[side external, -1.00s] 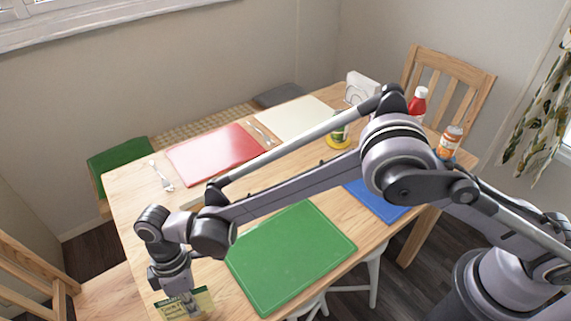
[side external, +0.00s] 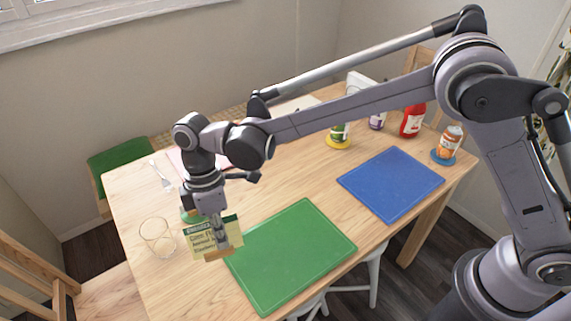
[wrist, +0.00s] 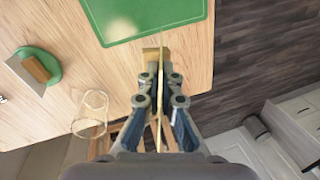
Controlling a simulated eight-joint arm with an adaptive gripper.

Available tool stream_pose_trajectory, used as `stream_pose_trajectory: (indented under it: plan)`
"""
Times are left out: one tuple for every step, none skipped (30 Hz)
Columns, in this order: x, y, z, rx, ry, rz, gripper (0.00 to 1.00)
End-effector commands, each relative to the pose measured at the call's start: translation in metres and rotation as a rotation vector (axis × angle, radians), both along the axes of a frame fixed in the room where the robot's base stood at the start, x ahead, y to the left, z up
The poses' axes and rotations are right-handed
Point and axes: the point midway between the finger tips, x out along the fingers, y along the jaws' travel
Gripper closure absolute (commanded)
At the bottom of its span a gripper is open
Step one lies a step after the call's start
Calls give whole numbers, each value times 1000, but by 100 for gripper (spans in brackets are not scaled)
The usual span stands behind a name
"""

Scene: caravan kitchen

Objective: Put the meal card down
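The meal card (side external: 200,245) is a cream card with a dark green heading and printed lines, set upright in a small wooden block. In the side view it is just left of the green placemat (side external: 290,258). My gripper (side external: 219,232) is shut on the card, with a finger on each face. In the wrist view the card (wrist: 160,80) shows edge-on between the fingertips (wrist: 160,92), and its wooden block (wrist: 152,54) is beyond them. I cannot tell whether the block touches the table (side external: 160,285).
A clear glass (side external: 158,238) stands close left of the card. Behind my gripper is a green coaster, which in the wrist view (wrist: 53,66) carries a wooden block with a pale plate. A blue placemat (side external: 390,184) and bottles (side external: 413,122) are farther right.

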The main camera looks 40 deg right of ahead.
Motion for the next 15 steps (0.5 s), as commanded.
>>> stream_pose_trajectory:
  plan:
    - [2,-2,1,-2,-4,-33,100]
    - [4,-3,1,-2,-6,-58,100]
    - [7,-4,1,-4,-9,-103,100]
    - [9,-5,1,-7,-12,-141,100]
    - [11,-5,1,-9,-15,-186,100]
    - [15,-6,1,-11,-19,-249,100]
    - [18,-7,1,-13,-22,-302,100]
    - [20,-7,0,-15,-24,-354,100]
    - [24,-8,0,-16,-27,-425,100]
    - [27,-9,0,-17,-29,-480,100]
    - [30,-10,0,-18,-30,-532,100]
    - [34,-11,0,-18,-32,-604,100]
    - [37,-12,0,-18,-32,-658,100]
    - [40,-13,0,-18,-31,-710,100]
    - [44,-14,0,-16,-32,-782,100]
